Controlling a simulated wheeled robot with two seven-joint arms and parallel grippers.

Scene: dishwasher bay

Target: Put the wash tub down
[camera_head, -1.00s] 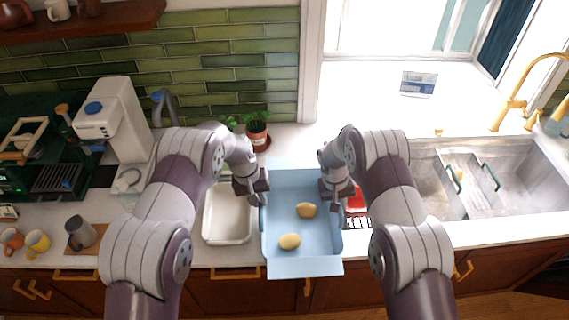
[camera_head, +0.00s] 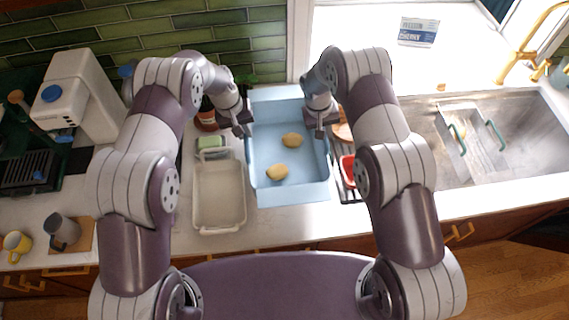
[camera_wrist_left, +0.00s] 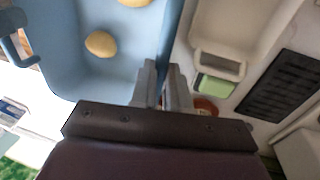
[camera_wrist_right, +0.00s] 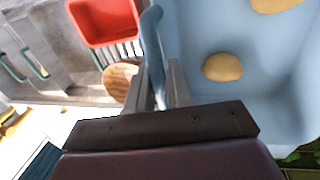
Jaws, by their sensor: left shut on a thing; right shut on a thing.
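The wash tub is a light blue open box (camera_head: 290,190) in the middle of the head view, with two yellow potato-like things (camera_head: 292,139) in it. My left gripper (camera_head: 243,130) is shut on its left side wall; the left wrist view shows the fingers (camera_wrist_left: 165,88) around the blue edge. My right gripper (camera_head: 321,130) is shut on the tub's right side; the right wrist view shows the fingers (camera_wrist_right: 157,90) on a blue handle (camera_wrist_right: 152,45). The tub looks level. Whether its bottom touches the counter cannot be told.
A white dish basin (camera_head: 219,222) stands just left of the tub, with a green sponge (camera_head: 211,142) behind it. A red container (camera_head: 348,172) and a dark rack are close on the right. The steel sink (camera_head: 500,140) is farther right.

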